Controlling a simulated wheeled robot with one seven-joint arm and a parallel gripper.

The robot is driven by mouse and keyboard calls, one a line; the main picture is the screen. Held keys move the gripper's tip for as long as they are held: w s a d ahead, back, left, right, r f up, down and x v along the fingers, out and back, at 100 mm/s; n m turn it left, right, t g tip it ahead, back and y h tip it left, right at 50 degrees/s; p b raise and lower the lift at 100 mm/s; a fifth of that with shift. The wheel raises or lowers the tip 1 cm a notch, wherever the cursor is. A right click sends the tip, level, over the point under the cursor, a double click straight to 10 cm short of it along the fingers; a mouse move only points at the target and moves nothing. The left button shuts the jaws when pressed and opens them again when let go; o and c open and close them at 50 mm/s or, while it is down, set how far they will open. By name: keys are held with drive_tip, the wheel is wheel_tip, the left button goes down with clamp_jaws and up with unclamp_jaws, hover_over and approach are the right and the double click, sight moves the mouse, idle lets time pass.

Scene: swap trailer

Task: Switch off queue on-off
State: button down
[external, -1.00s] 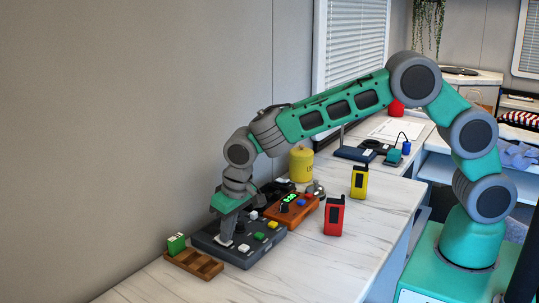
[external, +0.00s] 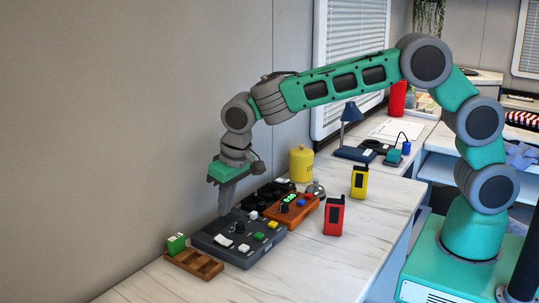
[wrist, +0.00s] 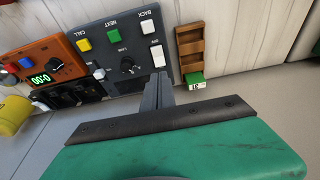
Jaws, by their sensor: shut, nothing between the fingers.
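A dark grey control panel (external: 238,256) lies on the counter; its lettering is upside down in the wrist view. I cannot tell which side of the rocker is pressed down. My gripper (external: 222,213) points down with its fingers shut and empty. The fingertips are above the panel's wall-side edge, apart from the rocker. In the wrist view the fingertips (wrist: 159,76) are just below the rocker, which is fully visible.
The panel also has a white BACK button (wrist: 148,27), a green button (wrist: 113,34), a yellow button (wrist: 84,45) and a black knob (wrist: 127,65). An orange device (external: 292,210), a wooden tray (external: 192,262), red (external: 334,218) and yellow (external: 359,183) radios stand near. The front counter is clear.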

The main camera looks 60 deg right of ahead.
drive_tip(key=s+v, duration=0.1)
drive_tip(key=v, duration=0.5)
drive_tip(key=s+d+f+n+g, duration=0.1)
drive_tip(key=s+d+f+n, duration=0.15)
drive_tip(key=s+f, duration=0.4)
drive_tip(key=s+d+f+n+g, duration=0.2)
drive_tip(key=s+d+f, duration=0.2)
drive_tip(key=s, duration=0.5)
drive_tip(key=s+d+r+m, duration=0.2)
drive_tip(key=s+d+r, duration=0.1)
drive_tip(key=s+d, duration=0.7)
drive_tip(key=w+d+r+m+t, duration=0.2)
drive_tip(key=d+r+t, duration=0.1)
drive_tip(key=d+r, duration=0.3)
drive_tip(key=shift+w+d+r, duration=0.3)
drive_tip(key=shift+w+d, duration=0.05)
drive_tip(key=shift+w, duration=0.05)
